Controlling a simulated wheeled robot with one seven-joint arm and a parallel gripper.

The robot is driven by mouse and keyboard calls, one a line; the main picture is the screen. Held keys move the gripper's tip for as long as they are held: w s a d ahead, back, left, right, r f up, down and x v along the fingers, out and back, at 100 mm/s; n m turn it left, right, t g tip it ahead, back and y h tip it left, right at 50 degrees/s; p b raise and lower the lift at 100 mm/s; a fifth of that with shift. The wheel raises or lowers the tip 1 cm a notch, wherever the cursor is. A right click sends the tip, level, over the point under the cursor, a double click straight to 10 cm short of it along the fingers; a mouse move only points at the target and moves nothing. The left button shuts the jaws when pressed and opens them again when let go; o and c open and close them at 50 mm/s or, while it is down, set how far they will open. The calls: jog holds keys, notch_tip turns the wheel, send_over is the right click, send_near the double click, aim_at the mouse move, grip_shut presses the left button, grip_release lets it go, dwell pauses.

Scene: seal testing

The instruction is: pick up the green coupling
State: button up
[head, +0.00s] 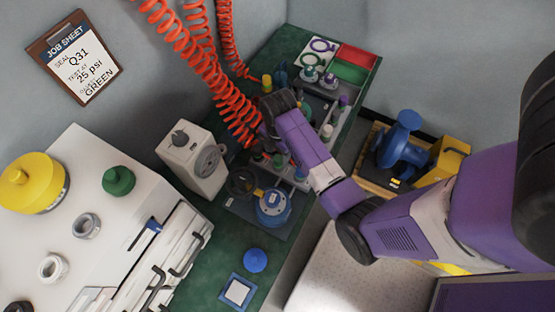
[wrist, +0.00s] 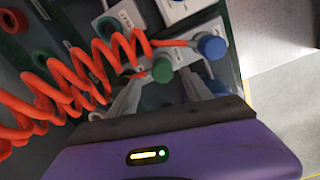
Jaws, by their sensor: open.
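A green coupling (wrist: 162,70) with a round top shows in the wrist view, just beyond and between the fingers of my gripper (wrist: 160,88). The fingers are apart, with the orange coiled hose (wrist: 100,62) crossing in front of part of the left one. I cannot tell whether either finger touches the coupling. A blue-capped fitting (wrist: 212,46) stands close to its right. In the head view my arm reaches over the green bench, and its links hide the fingers. Small green tops (head: 277,160) show there beside my arm; which is the coupling is unclear.
Orange coiled hoses (head: 180,40) hang over the bench. A grey box with a dial (head: 192,160) and a blue round device (head: 273,205) stand near my arm. A white cabinet (head: 110,225) carries a larger green knob (head: 118,180). The job sheet (head: 75,58) reads Q31, 25 psi, GREEN.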

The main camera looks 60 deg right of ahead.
aim_at(278, 158)
jog(key=f, duration=0.4)
jog(key=shift+s, duration=0.25)
jog(key=shift+c, duration=0.5)
grip_shut()
